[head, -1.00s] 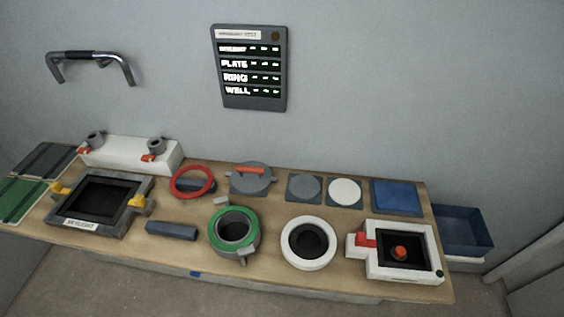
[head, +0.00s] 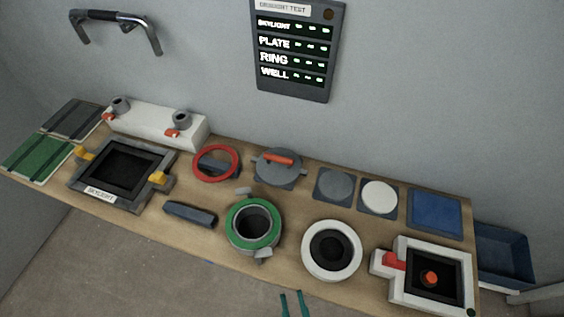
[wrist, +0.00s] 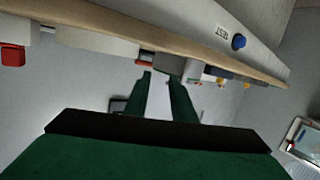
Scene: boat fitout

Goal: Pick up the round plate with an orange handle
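The round grey plate with an orange handle (head: 279,168) lies on a dark square pad at the back middle of the wooden bench in the head view. Its orange bar handle lies across the top. My gripper (head: 292,303) shows only as two green fingertips at the bottom edge of the head view, in front of the bench and well away from the plate. In the wrist view the two green fingers (wrist: 160,85) stand apart with nothing between them. The plate cannot be made out in the wrist view.
A red ring (head: 216,163) lies left of the plate and a grey disc (head: 336,186) right of it. A green-rimmed well (head: 253,222) stands in front. A white ring (head: 332,250) and white box (head: 398,290) are front right. The wall panel (head: 293,95) is behind.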

